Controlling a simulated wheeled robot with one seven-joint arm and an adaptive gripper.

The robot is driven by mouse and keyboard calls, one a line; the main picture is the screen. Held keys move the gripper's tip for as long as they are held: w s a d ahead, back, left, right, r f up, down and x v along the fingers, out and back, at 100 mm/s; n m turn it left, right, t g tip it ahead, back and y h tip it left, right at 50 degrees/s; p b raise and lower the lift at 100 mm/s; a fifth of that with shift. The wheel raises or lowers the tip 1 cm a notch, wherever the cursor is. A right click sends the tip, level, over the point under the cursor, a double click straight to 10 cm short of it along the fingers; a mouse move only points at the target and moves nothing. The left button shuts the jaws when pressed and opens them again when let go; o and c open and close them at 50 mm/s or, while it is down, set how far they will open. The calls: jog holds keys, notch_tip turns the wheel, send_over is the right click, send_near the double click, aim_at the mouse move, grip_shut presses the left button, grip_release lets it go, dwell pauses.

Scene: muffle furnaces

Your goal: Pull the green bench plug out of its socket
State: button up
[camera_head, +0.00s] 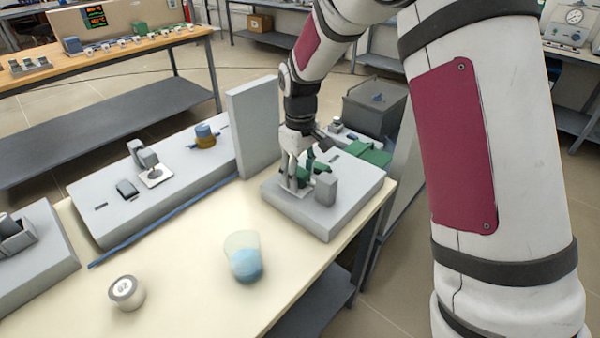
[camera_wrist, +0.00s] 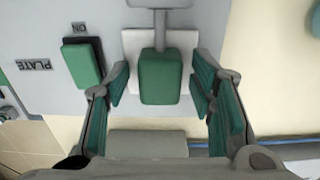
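The green bench plug (camera_wrist: 162,77) is a green block on a white square plate (camera_wrist: 186,48) in the wrist view. A grey piece rises from the plate behind it. My gripper (camera_wrist: 160,84) is open, with its green-padded fingers on either side of the plug. A gap shows on each side, and I cannot see contact. In the head view my gripper (camera_head: 296,183) points down over the pale grey unit (camera_head: 318,221) on the bench's right part. There the fingers partly hide the plug, and I cannot tell its green from the finger pads.
A green switch (camera_wrist: 83,66) marked ON lies left of the plug. A grey block (camera_head: 327,190) stands beside my gripper, and an upright grey panel (camera_head: 254,127) is to its left. A bluish beaker (camera_head: 245,262) and a white cup (camera_head: 126,292) stand on the bench.

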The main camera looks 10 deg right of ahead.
aim_at(300, 171)
grip_shut()
jog(key=shift+r+p, duration=1.1)
jog(key=shift+r, duration=0.95)
jog(key=shift+w, duration=0.1)
jog(key=shift+o, duration=0.6)
grip_release()
notch_tip(300, 171, up, 12)
